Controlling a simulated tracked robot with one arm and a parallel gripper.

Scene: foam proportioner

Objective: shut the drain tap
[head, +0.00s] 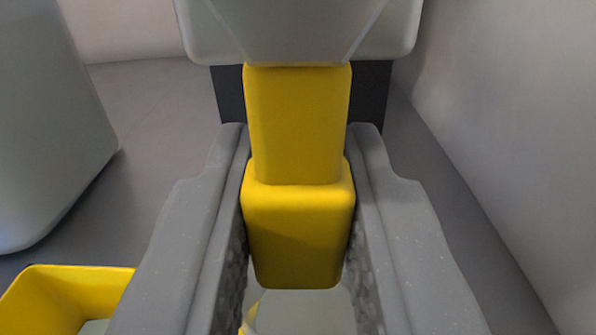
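A yellow block-shaped handle (298,235), which I take to be the drain tap's, stands in the middle of the head view. It has a narrower upper part and a wider lower block. Its upper end meets the underside of a pale grey body (300,28). My gripper (302,132) has one grey finger on each side of the handle. Both textured inner pads appear to touch the sides of the lower block, with no clear gap. The tap's outlet and any open or shut marking are not visible.
A dark plate (370,95) sits behind the handle. A large grey rounded body (50,130) stands at the left. A yellow open-topped container (75,280) is at the lower left. A pale wall (520,110) rises at the right. Bare grey floor (165,130) shows between.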

